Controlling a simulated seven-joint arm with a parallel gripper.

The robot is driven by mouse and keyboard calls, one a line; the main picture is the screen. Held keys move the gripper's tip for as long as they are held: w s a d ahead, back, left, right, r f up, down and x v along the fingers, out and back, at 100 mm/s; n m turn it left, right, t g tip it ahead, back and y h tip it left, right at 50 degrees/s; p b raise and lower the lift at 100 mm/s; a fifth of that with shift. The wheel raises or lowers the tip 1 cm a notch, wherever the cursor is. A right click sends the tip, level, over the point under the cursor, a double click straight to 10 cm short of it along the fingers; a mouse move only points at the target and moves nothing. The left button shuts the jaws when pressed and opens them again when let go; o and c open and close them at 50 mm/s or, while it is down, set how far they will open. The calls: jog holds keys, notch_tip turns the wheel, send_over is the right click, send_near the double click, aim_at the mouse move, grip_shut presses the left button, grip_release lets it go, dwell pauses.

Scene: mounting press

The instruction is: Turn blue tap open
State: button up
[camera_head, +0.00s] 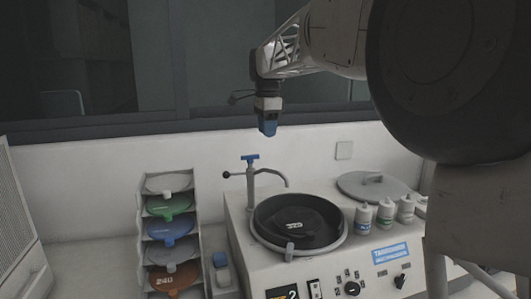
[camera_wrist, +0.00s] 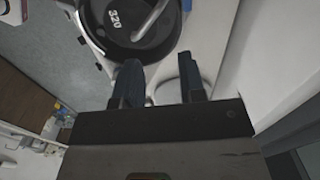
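The blue tap (camera_head: 250,158) is a small T-shaped handle on top of a slim grey post at the back left of the white machine. A thin spout curves from the post toward the round basin. My gripper (camera_head: 268,128) points down in the air above the tap and slightly to its right, apart from it. In the wrist view my gripper (camera_wrist: 160,78) has its two dark blue fingers apart with nothing held between them.
The machine's basin (camera_head: 256,229) holds a black disc (camera_head: 301,222), marked 320 in the wrist view. A grey lid (camera_head: 371,187) and several small bottles (camera_head: 385,214) stand to the right. A rack (camera_head: 199,246) of coloured discs stands left. The wall is close behind the tap.

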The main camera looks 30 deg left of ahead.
send_near(250, 159)
jog(key=shift+w+a+m, duration=0.3)
jog(key=shift+w, duration=0.05)
jog(key=shift+f, duration=0.1)
jog(key=shift+f, duration=3.75)
jog(key=shift+c, duration=0.3)
grip_shut()
